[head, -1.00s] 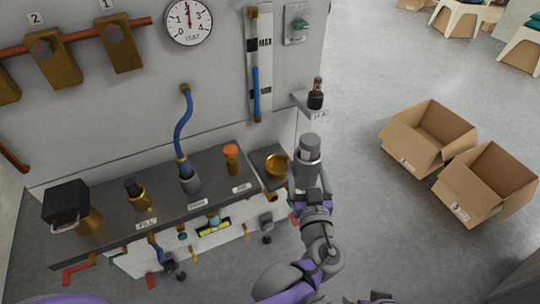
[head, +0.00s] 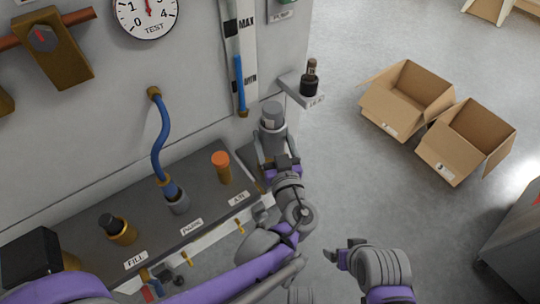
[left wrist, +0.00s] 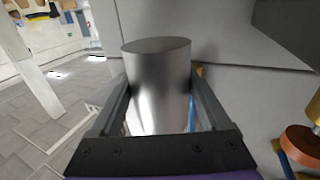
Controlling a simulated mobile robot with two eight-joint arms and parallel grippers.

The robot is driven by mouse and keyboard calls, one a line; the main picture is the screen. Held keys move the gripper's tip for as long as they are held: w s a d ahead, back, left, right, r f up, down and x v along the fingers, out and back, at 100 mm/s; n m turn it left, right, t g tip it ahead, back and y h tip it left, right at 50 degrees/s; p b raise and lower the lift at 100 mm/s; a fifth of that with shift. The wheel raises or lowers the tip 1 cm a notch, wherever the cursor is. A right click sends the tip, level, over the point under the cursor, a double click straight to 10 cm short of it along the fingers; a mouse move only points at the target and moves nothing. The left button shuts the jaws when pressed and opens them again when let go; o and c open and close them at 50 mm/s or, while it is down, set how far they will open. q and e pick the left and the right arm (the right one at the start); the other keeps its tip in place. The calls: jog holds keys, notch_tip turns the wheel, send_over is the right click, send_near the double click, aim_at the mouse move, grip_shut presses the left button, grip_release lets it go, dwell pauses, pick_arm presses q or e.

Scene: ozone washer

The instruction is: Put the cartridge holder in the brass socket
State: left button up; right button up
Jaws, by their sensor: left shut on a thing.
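My left gripper (head: 275,150) is shut on a grey metal cylinder, which I take for the cartridge holder (head: 271,122). It stands upright and apart from the bench. The left wrist view shows the shiny cylinder (left wrist: 158,85) between the two fingers, its flat top free. The open brass cup at the bench's right end, which I take for the brass socket, is hidden now behind my left gripper and arm. My right gripper (head: 341,252) is low in the head view, away from the bench. I cannot tell whether it is open.
The dark bench (head: 85,205) carries an orange-capped brass post (head: 222,168), a blue hose (head: 160,135) in a grey socket and a black-topped brass fitting (head: 118,229). A dark bottle (head: 309,80) stands on a small wall shelf (head: 293,88). Cardboard boxes (head: 407,98) lie right.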

pick_arm(q)
jog(key=shift+f+b, duration=1.1)
jog(key=shift+f, duration=2.4)
pick_arm(e)
jog(key=shift+s+x, duration=0.2)
jog(key=shift+x, duration=0.6)
jog(key=shift+s+x, duration=0.15)
jog(key=shift+x, duration=0.65)
jog(key=shift+f, duration=0.15)
pick_arm(q)
jog(key=shift+f, duration=0.15)
jog(key=o, duration=1.2)
pick_arm(e)
jog(key=shift+f, duration=0.1)
pick_arm(q)
jog(key=shift+s+d+r, duration=0.1)
jog(key=shift+r, duration=0.1)
jog(key=p+v, duration=0.1)
jog(key=v, duration=1)
jog(key=shift+s+d, duration=0.1)
jog(key=shift+s, duration=0.3)
pick_arm(e)
jog(key=shift+s+r, duration=0.1)
jog(key=shift+r, duration=0.65)
